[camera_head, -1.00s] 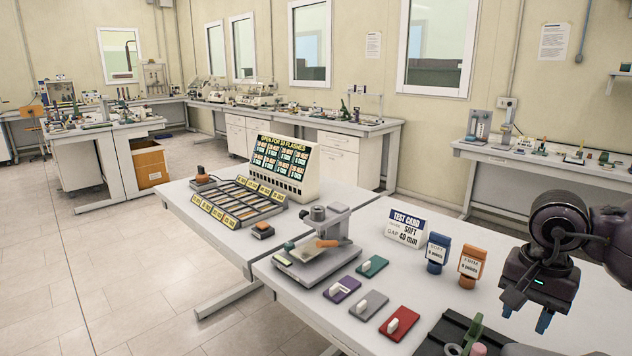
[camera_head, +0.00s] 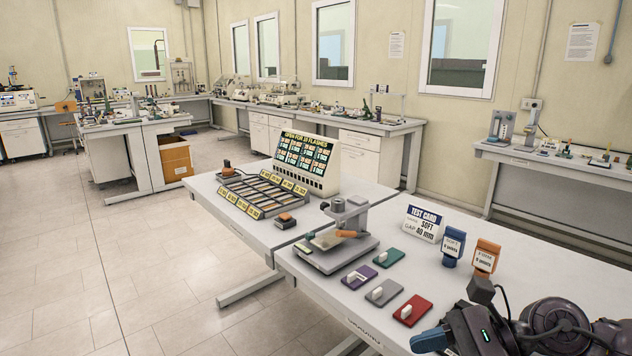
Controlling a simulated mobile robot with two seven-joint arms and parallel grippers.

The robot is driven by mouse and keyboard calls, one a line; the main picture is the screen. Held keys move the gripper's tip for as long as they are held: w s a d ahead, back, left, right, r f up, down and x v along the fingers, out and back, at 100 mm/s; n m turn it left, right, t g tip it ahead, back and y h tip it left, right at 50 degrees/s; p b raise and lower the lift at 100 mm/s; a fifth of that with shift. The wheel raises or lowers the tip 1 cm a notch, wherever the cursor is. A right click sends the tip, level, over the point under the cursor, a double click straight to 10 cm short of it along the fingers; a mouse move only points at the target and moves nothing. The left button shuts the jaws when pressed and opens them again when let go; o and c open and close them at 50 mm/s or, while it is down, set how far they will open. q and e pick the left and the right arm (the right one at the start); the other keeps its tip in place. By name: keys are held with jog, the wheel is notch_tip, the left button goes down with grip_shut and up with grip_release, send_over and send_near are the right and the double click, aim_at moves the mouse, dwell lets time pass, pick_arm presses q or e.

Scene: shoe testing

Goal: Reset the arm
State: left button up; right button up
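My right gripper (camera_head: 432,341) is at the bottom right, in front of the coloured cards on the near table. A blue finger points left. The other finger is not clearly visible, so its opening cannot be told. My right arm (camera_head: 555,325) lies low across the bottom right corner. My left arm and gripper are not in view.
The near table (camera_head: 322,290) holds a grey test device (camera_head: 340,235), a purple card (camera_head: 359,276), a green card (camera_head: 388,257), a grey card (camera_head: 384,294), a red card (camera_head: 412,310), a test card sign (camera_head: 423,223), a blue tag (camera_head: 453,247) and an orange tag (camera_head: 485,258).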

notch_tip(320, 180, up, 4)
jog(key=w+m+t+y, duration=0.2)
jog(key=m+t+y, duration=0.1)
jog(key=m+t, duration=1.15)
jog(key=d+f+m+t+h, duration=0.1)
jog(key=d+f+m+h, duration=0.35)
jog(key=m+h, duration=0.55)
jog(key=d+f+m+t+h, duration=0.1)
jog(key=d+f+m+h, duration=0.3)
jog(key=m, duration=1.1)
jog(key=s+d+f+m+g+h, duration=0.5)
jog(key=s+f+m+g, duration=0.2)
jog(key=s+f+m, duration=0.25)
jog(key=s+a+f+m+g+y, duration=0.1)
jog(key=s+f+m+g, duration=0.25)
jog(key=s, duration=0.25)
jog(key=s+a+f+m+g, duration=0.1)
jog(key=s+f+m+g, duration=0.25)
jog(key=s, duration=0.25)
jog(key=w+f+n+t+y, duration=0.1)
jog(key=w+f+t, duration=0.6)
jog(key=f, duration=0.3)
jog(key=shift+f+n, duration=0.4)
